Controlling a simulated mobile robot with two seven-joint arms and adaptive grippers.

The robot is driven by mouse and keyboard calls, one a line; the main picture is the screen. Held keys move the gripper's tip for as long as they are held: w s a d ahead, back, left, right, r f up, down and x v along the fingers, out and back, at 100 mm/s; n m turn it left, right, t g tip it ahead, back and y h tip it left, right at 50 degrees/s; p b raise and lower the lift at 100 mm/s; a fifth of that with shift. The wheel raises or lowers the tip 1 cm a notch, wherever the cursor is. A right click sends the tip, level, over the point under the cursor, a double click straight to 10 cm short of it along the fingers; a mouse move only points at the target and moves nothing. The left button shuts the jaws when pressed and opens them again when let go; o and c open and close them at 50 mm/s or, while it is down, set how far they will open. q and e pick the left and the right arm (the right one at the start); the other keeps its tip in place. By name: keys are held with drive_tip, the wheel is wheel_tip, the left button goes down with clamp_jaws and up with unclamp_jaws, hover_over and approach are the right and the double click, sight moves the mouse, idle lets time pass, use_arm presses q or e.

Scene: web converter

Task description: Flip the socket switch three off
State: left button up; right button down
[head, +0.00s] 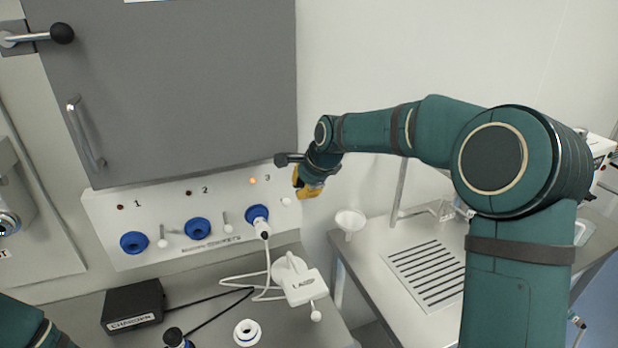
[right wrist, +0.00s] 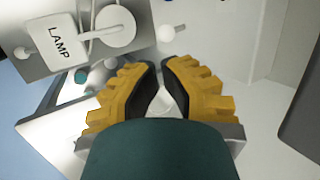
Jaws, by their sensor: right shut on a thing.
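Socket switch three (head: 286,202) is a small white knob under the "3" on the white socket panel (head: 175,250). The light by the 3 glows orange. My right gripper (head: 308,190), with yellow fingers, is just right of and above this knob, apart from it in the head view. In the right wrist view the fingers (right wrist: 161,66) are drawn close together; what they hold cannot be made out. A white knob on a short stem (right wrist: 167,31) stands beyond their tips. My left gripper is out of view.
A white plug (head: 262,229) sits in blue socket three, its cable running to the lamp box (head: 304,286). Sockets one and two are empty. A grey cabinet door (head: 180,90) hangs above the panel.

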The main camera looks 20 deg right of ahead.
sight(285, 201)
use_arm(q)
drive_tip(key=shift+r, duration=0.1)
use_arm(e)
drive_tip(key=x, duration=0.6)
drive_tip(key=shift+f, duration=0.2)
drive_tip(key=shift+w, duration=0.1)
